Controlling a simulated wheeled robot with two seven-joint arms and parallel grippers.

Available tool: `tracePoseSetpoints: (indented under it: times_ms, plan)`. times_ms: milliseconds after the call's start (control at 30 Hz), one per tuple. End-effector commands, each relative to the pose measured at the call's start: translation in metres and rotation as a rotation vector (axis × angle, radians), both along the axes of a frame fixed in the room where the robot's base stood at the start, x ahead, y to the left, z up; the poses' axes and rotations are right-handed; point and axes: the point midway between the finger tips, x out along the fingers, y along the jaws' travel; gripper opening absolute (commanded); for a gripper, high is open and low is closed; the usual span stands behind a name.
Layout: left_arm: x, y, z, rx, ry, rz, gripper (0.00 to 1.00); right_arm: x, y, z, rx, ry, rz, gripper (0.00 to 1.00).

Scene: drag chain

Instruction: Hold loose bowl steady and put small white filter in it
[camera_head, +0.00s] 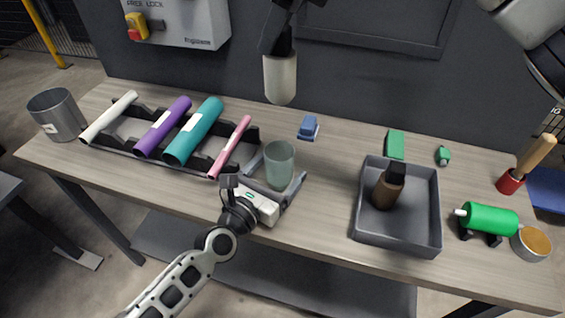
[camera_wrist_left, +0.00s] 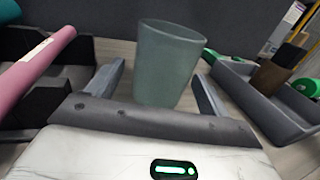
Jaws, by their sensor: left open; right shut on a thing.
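The loose bowl (camera_head: 279,152), a grey-green cup-like vessel, stands upright on the table. My left gripper (camera_head: 282,165) is open, with one finger on each side of the bowl. In the left wrist view the bowl (camera_wrist_left: 168,60) stands between the spread fingers, with a gap visible on both sides. My right gripper (camera_head: 284,45) is shut on the small white filter (camera_head: 280,80), an off-white cylinder. It hangs upright in the air, above and beyond the bowl, apart from it. The bowl's inner bottom is hidden.
A black rack (camera_head: 128,148) with white, purple, teal and pink rolls lies left of the bowl. A grey tray (camera_head: 398,239) with a brown bottle (camera_head: 388,188) stands to the right. A blue block (camera_head: 308,128) lies behind the bowl. A metal bucket (camera_head: 58,115) stands far left.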

Motion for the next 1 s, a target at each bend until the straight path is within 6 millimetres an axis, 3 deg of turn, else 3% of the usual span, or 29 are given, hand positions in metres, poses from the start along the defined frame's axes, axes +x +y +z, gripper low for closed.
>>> tracePoseSetpoints:
  times_ms: [200, 567, 733, 1000]
  plan:
    - [0.019, -0.012, 0.0, -0.001, -0.001, 0.001, 0.8, 0.0, 0.0, 0.0, 0.0, 0.0, 0.0, 0.0]
    - [0.022, -0.014, 0.0, 0.001, -0.001, 0.0, 0.8, 0.0, 0.0, 0.0, 0.0, 0.0, 0.0, 0.0]
    - [0.022, -0.014, 0.0, 0.001, -0.001, 0.0, 0.33, 0.0, 0.0, 0.0, 0.0, 0.0, 0.0, 0.0]
    - [0.022, -0.014, 0.0, 0.001, -0.001, 0.0, 0.3, 0.0, 0.0, -0.006, 0.0, 0.001, 0.0, 0.0]
